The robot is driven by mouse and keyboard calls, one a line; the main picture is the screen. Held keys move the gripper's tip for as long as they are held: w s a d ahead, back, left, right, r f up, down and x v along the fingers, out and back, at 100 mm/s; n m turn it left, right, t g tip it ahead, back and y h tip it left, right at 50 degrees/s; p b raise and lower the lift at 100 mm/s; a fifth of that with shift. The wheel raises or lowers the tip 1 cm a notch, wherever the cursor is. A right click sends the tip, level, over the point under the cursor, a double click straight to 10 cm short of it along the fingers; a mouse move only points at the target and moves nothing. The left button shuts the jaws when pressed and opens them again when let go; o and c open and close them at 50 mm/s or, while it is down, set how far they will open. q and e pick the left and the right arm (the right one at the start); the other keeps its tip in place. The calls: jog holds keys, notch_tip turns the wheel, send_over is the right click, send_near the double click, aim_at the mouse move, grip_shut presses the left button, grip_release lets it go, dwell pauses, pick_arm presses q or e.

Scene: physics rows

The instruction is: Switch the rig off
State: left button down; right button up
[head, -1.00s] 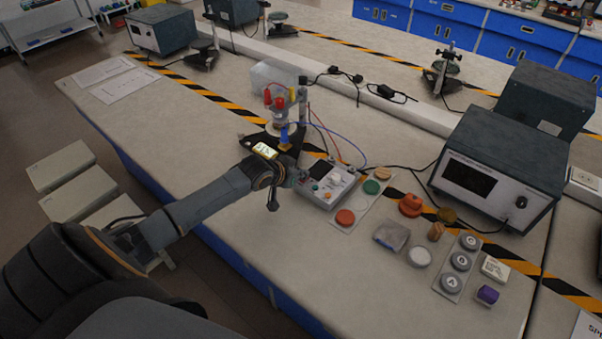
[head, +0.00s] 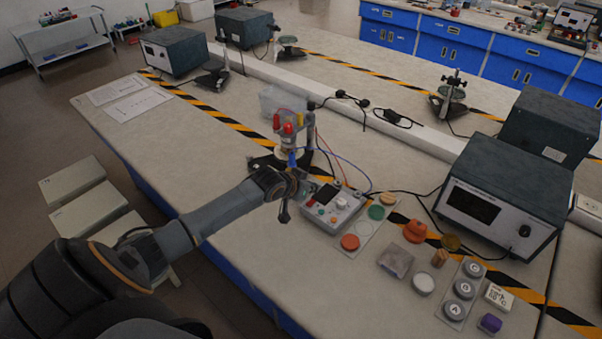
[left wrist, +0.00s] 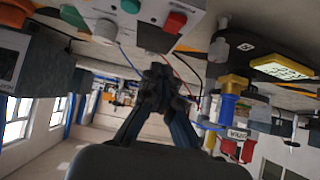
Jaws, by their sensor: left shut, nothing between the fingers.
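The rig has a light grey control box (head: 346,203) with a dark screen, a pale knob and small coloured buttons. Its stand with red-capped terminals (head: 288,128) is joined to it by red and blue wires. My left gripper (head: 299,182) is shut and empty, just left of the box's screen edge and in front of the stand's lower part. In the left wrist view the shut fingers (left wrist: 165,84) point toward the box face, where a red button (left wrist: 175,22) shows; I cannot tell whether they touch. My right gripper is not in view.
A plate with a red-orange disc (head: 350,242) and a green disc lies right of the box. Small jars, a plate of lettered grey discs (head: 463,288) and a large power unit (head: 508,195) stand farther right.

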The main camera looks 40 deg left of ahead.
pick_arm(q)
jog(key=s+r+b, duration=0.1)
jog(key=s+r, duration=0.5)
jog(key=r, duration=0.3)
jog(key=shift+a+b, duration=0.2)
jog(key=shift+b, duration=0.1)
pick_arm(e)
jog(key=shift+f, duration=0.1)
